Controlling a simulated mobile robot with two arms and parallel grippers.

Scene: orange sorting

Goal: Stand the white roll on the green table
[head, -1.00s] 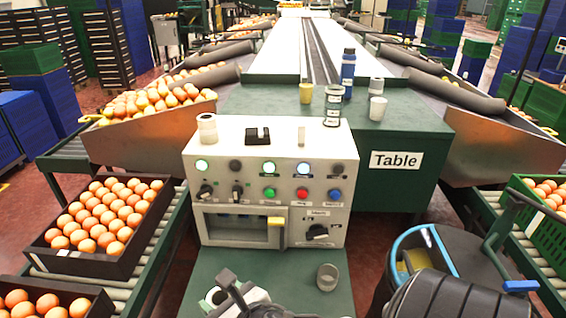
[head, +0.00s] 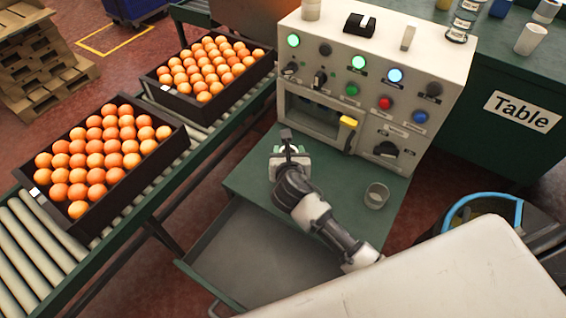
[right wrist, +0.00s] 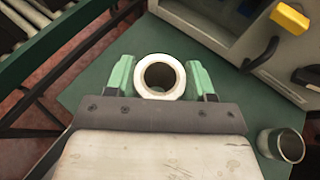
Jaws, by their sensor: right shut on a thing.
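My right gripper (right wrist: 160,68) is shut on the white roll (right wrist: 179,77), whose round open end faces the camera between the two green fingers. In the head view my right gripper (head: 288,153) is over the low green shelf in front of the control box; the roll is mostly hidden there. The green table (head: 499,133), marked "Table", stands to the right behind the control box, apart from the gripper. My left gripper is not in view.
The control box (head: 370,85) with lit buttons stands between gripper and table. A grey cup (head: 376,195) sits on the shelf (head: 250,180). A white cup (head: 531,39) and bottles stand on the table. Orange crates (head: 178,137) line the conveyor at left.

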